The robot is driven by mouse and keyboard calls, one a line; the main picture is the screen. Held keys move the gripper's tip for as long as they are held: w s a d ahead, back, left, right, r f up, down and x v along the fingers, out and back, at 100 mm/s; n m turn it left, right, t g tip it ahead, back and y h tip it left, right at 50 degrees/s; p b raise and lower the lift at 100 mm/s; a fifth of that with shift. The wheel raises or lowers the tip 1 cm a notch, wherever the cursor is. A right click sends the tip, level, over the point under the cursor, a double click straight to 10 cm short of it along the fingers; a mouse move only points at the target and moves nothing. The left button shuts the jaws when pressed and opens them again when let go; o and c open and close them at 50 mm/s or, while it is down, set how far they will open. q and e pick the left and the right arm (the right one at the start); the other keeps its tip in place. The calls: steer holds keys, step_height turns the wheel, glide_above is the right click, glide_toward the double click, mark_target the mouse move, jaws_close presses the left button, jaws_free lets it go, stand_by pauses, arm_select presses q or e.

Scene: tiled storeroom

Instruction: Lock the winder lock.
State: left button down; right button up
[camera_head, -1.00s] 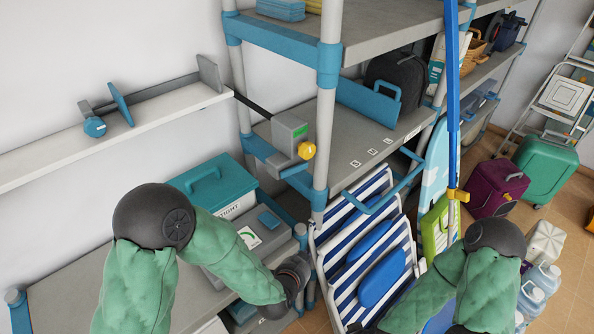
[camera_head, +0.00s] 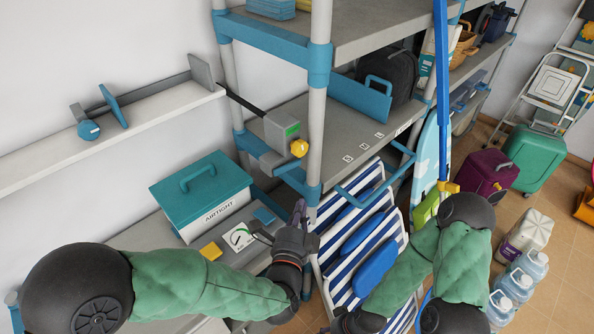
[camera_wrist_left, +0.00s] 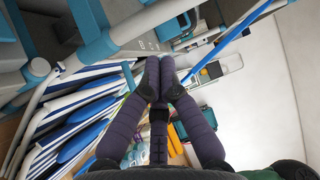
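The knob cannot be made out there.
A teal AIRTIGHT box (camera_head: 202,195) and a dial panel (camera_head: 238,237) sit on the low shelf at left. Striped folding chairs (camera_head: 335,268) lean right of my left gripper. A blue pole (camera_head: 442,90) stands further right. Water jugs (camera_head: 515,285) are on the floor.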

mark_target(288, 167)
arm_select(q)
steer(key=w+b, duration=0.3)
steer(key=w, duration=1)
steer(key=shift+a, duration=0.25)
arm_select(e)
step_height(288, 167, down, 3)
steer(key=shift+f, duration=0.1)
arm_select(q)
steer(key=shift+w, duration=0.1)
